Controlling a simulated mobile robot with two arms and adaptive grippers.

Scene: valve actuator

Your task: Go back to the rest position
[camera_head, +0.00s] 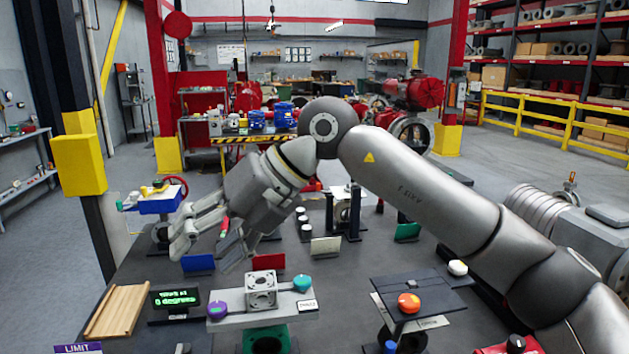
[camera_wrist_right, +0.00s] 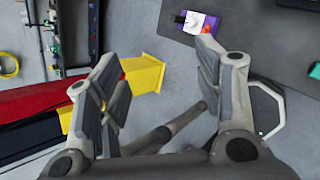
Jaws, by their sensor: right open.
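My right arm reaches in from the right across the head view, bent at a raised elbow. My right gripper (camera_head: 204,250) hangs above the left part of the dark worktable (camera_head: 345,280), fingers pointing down and to the left. In the right wrist view my right gripper (camera_wrist_right: 160,65) has its fingers spread wide with nothing between them. It is open and empty. My left gripper is in neither view.
Below the right gripper stand blue (camera_head: 198,263) and red (camera_head: 270,262) cards. Nearer are a wooden tray (camera_head: 117,311), a green-lit display (camera_head: 175,297), a grey plate with purple and teal knobs (camera_head: 262,308), and an orange button (camera_head: 408,302). A yellow-padded post (camera_head: 85,165) stands left.

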